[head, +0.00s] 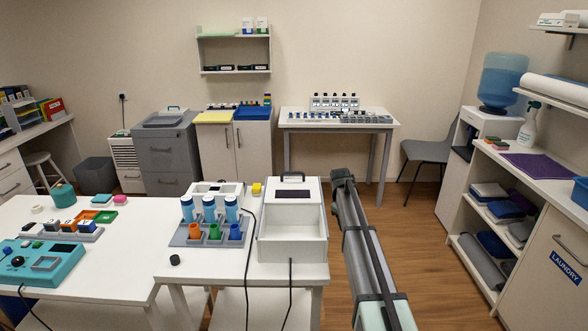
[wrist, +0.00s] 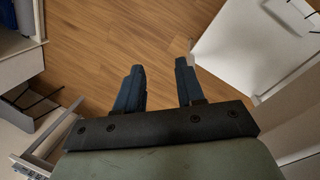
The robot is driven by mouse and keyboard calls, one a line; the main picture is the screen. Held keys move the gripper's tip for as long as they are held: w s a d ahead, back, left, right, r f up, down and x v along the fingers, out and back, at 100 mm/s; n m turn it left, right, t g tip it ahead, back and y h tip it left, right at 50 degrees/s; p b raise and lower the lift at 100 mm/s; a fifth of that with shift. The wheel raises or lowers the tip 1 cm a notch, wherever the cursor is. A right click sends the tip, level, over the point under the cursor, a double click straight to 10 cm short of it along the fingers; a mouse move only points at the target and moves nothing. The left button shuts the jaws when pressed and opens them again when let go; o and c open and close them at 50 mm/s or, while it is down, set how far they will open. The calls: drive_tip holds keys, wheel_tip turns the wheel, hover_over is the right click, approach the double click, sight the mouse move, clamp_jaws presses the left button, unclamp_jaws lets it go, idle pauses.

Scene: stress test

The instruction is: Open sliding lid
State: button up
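The white box (head: 308,250) stands on the right end of the front table in the head view. Its white lid section (head: 312,189), with a dark panel and a black handle (head: 292,177), is at the back. The front part of the box shows as an open, pale, empty-looking recess. My gripper (wrist: 157,77) shows in the wrist view with two dark fingers apart and nothing between them. It points down over the wooden floor, away from the box. My arm stands to the right of the box in the head view; the fingers cannot be made out there.
A black cable runs down the table front. A shelf unit (head: 453,222) stands at the right. A pale panel (wrist: 250,40) fills the wrist view's upper right. Floor between is clear.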

drive_tip(key=w+a+r+n+t, duration=0.1)
drive_tip(key=w+r, duration=0.2)
drive_tip(key=r, duration=0.3)
drive_tip(key=w+a+r+n, duration=0.1)
drive_tip(key=w+a+r, duration=0.1)
drive_tip(key=r, duration=0.5)
wheel_tip(320, 180, up, 21)
drive_tip(key=n+y, duration=0.2)
drive_tip(key=n, duration=0.6)
hover_over(294, 173)
drive_tip(key=s, duration=0.3)
drive_tip(key=shift+t, duration=0.4)
drive_tip(key=w+f, duration=0.1)
drive_tip(key=f, duration=0.3)
drive_tip(key=w+f, duration=0.1)
drive_tip(key=f, duration=0.3)
drive_tip(key=w+f, duration=0.1)
drive_tip(key=f, duration=0.4)
drive_tip(key=shift+f, duration=0.1)
drive_tip(key=shift+c, duration=0.5)
clamp_jaws()
